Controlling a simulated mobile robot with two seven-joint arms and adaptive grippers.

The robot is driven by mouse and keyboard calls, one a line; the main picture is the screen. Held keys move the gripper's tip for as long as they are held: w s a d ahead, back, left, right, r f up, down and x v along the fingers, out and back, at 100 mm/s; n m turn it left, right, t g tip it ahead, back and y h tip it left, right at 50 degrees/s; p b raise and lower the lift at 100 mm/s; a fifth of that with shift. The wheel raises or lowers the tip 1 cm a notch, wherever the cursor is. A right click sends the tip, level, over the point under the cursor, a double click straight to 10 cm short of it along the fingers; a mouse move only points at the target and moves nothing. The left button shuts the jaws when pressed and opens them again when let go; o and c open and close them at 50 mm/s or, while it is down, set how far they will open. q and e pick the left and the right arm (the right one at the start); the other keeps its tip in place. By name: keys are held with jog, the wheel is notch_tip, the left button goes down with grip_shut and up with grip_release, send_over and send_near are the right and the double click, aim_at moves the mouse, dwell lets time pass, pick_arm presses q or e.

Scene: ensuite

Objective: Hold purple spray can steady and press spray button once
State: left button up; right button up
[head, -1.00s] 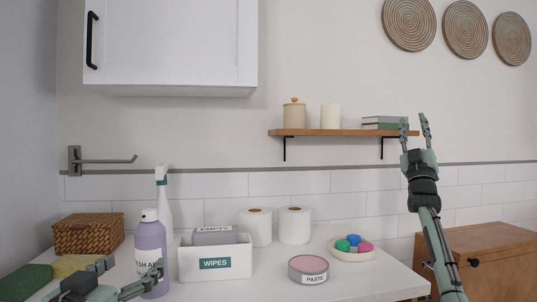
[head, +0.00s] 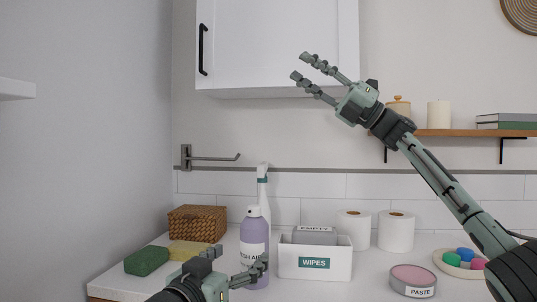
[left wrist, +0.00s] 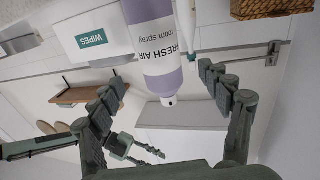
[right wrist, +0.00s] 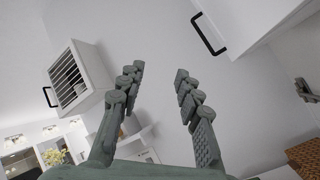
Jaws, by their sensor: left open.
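The purple spray can (head: 254,235), with a white-grey top and a "FRESH AIR" label, stands upright on the white counter in front of a white spray bottle. My left gripper (head: 237,261) is open low at the counter's front, its fingers reaching toward the can. In the left wrist view the can (left wrist: 155,45) shows between the spread fingers (left wrist: 160,78), with a visible gap on each side. The can's top (left wrist: 168,101) with its small nozzle is in plain view there. My right gripper (head: 300,67) is open and empty, high in front of the cabinet; its fingers (right wrist: 160,70) are apart.
A green sponge (head: 146,261), yellow sponge (head: 188,252) and wicker basket (head: 197,222) are left of the can. A white wipes box (head: 315,262) stands close on its right. Toilet rolls (head: 396,232) and a paste tin (head: 413,281) are farther right. A white cabinet (head: 280,45) hangs above.

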aim_at(255, 243)
jog(key=s+a+f+n+g+h, duration=0.2)
jog(key=a+f+h, duration=0.3)
jog(key=a, duration=0.4)
jog(key=s+a+f+n+g+h, duration=0.25)
jog(key=a+f+h, duration=0.2)
jog(key=a, duration=0.35)
pick_arm(q)
jog(key=shift+a, duration=0.1)
pick_arm(e)
notch_tip(255, 243, down, 6)
jog(key=t+h, duration=0.1)
jog(key=h, duration=0.4)
pick_arm(q)
jog(key=shift+w, duration=0.15)
jog(key=x, duration=0.7)
jog(key=shift+w+d, duration=0.25)
pick_arm(e)
jog(key=d+f+m+t+h, duration=0.1)
jog(key=d+f+m+h, duration=0.1)
jog(key=d+h, duration=0.5)
jog(key=shift+w+d+m+t, duration=0.2)
jog(key=shift+d+m+t, duration=0.15)
jog(key=shift+d, duration=0.25)
jog(key=shift+h, duration=0.25)
